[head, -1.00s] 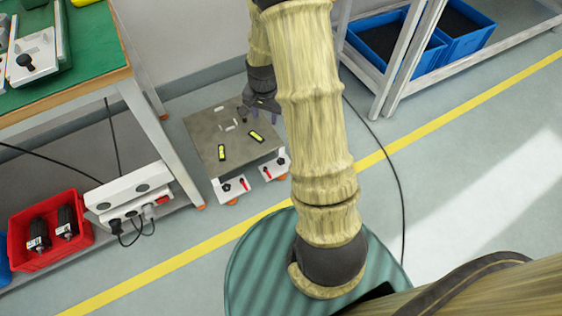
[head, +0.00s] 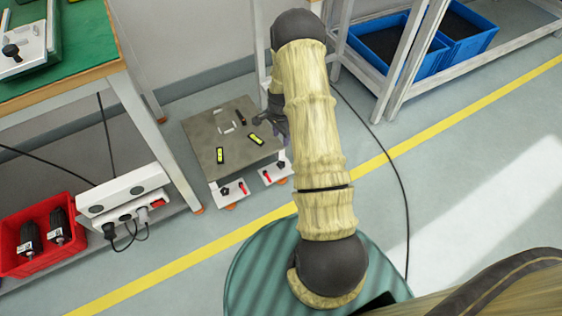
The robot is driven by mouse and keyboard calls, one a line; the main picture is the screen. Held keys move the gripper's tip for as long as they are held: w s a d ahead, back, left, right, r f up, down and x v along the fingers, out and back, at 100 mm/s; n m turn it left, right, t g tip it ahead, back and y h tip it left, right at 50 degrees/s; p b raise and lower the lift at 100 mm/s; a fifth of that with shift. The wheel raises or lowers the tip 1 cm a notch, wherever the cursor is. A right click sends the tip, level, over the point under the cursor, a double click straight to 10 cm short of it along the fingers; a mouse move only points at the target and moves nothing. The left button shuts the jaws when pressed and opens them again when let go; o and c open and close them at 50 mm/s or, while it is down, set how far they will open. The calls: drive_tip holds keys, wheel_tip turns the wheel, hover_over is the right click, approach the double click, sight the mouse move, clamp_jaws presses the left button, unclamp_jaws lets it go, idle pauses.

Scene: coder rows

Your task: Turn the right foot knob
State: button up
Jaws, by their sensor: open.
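A low grey steel plate (head: 205,130) stands on short feet on the floor, left of my arm. Its right front foot (head: 275,173) is a white bracket with a black knob (head: 281,165) and a red lever (head: 267,177). The left front foot (head: 233,190) has a similar black knob and red lever. Two yellow spirit levels lie on the plate, one at the left (head: 220,155) and one at the right (head: 257,138). My gripper (head: 268,120) is open and empty over the plate's right side, behind the right foot knob and apart from it. My arm partly hides it.
A workbench leg (head: 155,140) stands left of the plate. A white power strip (head: 125,190) and a red crate (head: 35,250) are further left. A shelf with blue bins (head: 395,45) stands at the back right. A black cable (head: 400,190) crosses open floor on the right.

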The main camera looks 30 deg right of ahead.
sight(281, 164)
wheel_tip(281, 164, down, 17)
drive_tip(key=b, duration=0.8)
drive_tip(key=shift+r, duration=0.1)
drive_tip(key=c, duration=0.7)
drive_tip(key=shift+r+n+p, duration=0.15)
drive_tip(key=shift+n+p, duration=0.25)
